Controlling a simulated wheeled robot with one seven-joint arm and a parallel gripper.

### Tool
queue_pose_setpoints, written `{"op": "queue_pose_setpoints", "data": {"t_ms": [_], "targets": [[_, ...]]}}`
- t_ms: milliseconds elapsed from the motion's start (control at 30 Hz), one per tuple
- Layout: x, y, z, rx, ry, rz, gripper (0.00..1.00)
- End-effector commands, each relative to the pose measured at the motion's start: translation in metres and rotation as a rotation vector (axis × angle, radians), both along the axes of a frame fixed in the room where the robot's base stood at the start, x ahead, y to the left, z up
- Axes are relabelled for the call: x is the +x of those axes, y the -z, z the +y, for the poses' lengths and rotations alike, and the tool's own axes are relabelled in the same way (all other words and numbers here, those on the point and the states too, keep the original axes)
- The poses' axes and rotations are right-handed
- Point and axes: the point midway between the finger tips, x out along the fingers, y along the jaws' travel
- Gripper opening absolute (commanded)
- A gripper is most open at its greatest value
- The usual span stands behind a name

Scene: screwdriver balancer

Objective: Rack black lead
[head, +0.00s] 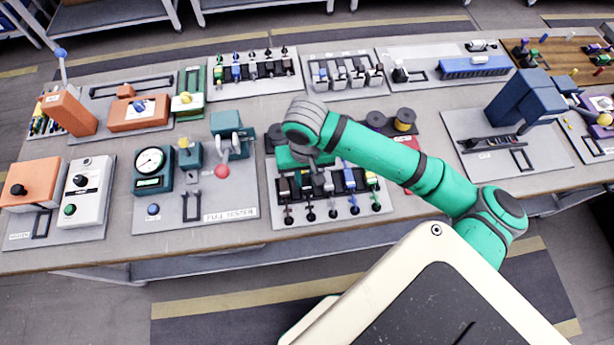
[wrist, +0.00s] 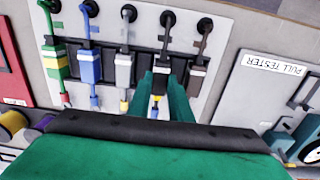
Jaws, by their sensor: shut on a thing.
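The black lead (wrist: 158,82), a black connector with a pale band and a yellow tip, sits in a row of leads on a light panel (wrist: 228,75). In the wrist view my gripper (wrist: 160,85) has its green fingers around it, shut on it. In the head view my gripper (head: 312,165) is over the panel (head: 333,215) at the front centre and partly hides the lead. Beside it in the wrist view are a grey lead (wrist: 123,72), a blue lead (wrist: 88,65), a green lead (wrist: 53,62) and a dark lead with a pale band (wrist: 197,72).
The pull tester (head: 222,187) with a red ball handle stands left of the panel. A red panel (head: 410,178) and dark spools (head: 404,120) lie to the right. Another rack of coloured leads (head: 252,68) is behind. Bare table shows right of the red panel.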

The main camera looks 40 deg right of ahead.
Motion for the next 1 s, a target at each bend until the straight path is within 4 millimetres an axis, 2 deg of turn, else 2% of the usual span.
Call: {"op": "queue_pose_setpoints", "data": {"t_ms": [1000], "targets": [[0.0, 0.012, -0.001, 0.0, 0.002, 0.0, 0.0]]}}
